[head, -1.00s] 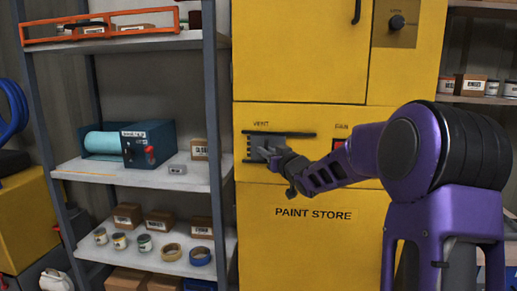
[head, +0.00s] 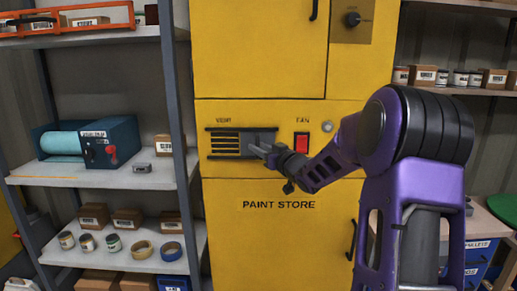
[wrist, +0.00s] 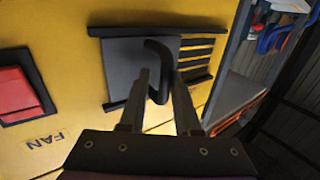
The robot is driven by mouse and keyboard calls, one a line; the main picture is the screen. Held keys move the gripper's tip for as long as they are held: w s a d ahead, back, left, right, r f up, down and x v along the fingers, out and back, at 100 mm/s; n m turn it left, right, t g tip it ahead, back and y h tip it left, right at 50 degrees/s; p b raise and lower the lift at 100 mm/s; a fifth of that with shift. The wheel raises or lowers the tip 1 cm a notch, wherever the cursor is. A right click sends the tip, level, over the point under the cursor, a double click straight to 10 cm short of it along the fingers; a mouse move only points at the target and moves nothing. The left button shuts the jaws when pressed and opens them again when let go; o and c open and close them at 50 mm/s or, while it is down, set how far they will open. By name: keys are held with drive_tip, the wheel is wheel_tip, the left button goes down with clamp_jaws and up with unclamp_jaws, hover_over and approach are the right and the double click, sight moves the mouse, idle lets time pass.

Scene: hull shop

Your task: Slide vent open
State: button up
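The vent is on the yellow paint store cabinet. Its grey sliding plate (head: 257,141) is at the right end of the black rails, and the dark slots (head: 225,145) at its left are uncovered. In the wrist view the plate (wrist: 122,62) shows at left and the slots (wrist: 197,60) at right. A black bar handle (wrist: 158,62) stands out from the plate. My gripper (wrist: 160,80) has one finger on each side of this handle, close against it, and looks shut on it. In the head view my gripper (head: 257,149) hides the handle.
A red fan switch (head: 301,145) is right of the vent, with a round knob beside it. A shelf rack (head: 30,180) with boxes, tins and a teal machine stands left of the cabinet. More shelves are at right.

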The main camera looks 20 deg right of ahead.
drive_tip(key=v, duration=1.7)
drive_tip(key=shift+s, duration=0.2)
drive_tip(key=shift+r, duration=0.15)
